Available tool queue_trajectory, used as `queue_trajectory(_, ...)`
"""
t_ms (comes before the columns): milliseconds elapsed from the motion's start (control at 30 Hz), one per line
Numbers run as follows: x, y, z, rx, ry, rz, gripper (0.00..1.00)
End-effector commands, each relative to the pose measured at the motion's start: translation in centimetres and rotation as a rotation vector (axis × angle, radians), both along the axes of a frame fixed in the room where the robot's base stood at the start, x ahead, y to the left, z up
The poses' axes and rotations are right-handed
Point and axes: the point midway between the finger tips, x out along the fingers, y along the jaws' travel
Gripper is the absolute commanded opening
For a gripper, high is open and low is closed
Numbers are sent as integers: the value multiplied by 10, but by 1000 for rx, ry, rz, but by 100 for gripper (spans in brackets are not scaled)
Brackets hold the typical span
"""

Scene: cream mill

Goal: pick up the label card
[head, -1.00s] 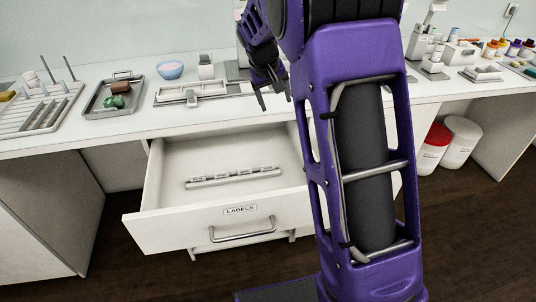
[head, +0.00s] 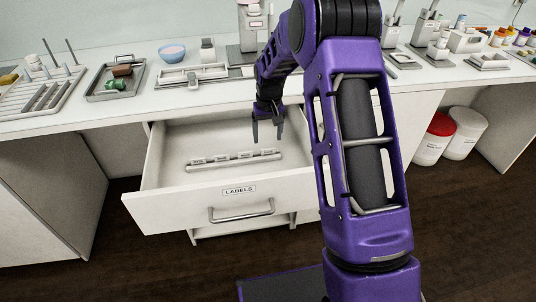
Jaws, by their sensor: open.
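Several small pale label cards (head: 222,157) stand in a row on a grey rack (head: 235,164) inside the open drawer marked LABELS (head: 165,173). They are too small for me to read, and I cannot tell which one is meant. My gripper (head: 268,140) points down over the right rear part of the drawer, with its two fingers apart and nothing between them. In the picture its fingertips are just above the right end of the rack. I cannot tell the exact height gap.
The drawer front with its bar handle (head: 241,213) juts out from the white counter. On the counter are a tray (head: 97,96) with small items, a blue bowl (head: 172,53) and a grey fixture (head: 194,77). White bins (head: 464,135) stand on the floor at right.

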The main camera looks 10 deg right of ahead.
Motion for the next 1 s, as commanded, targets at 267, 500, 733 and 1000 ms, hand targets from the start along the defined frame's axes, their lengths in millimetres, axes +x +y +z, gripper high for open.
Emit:
queue_trajectory(267,1,-1,-19,0,2,0,78)
queue_trajectory(500,4,-2,-54,0,2,0,78)
queue_trajectory(733,5,-2,-57,0,-1,0,78)
queue_trajectory(1000,5,-2,-57,0,-1,0,34)
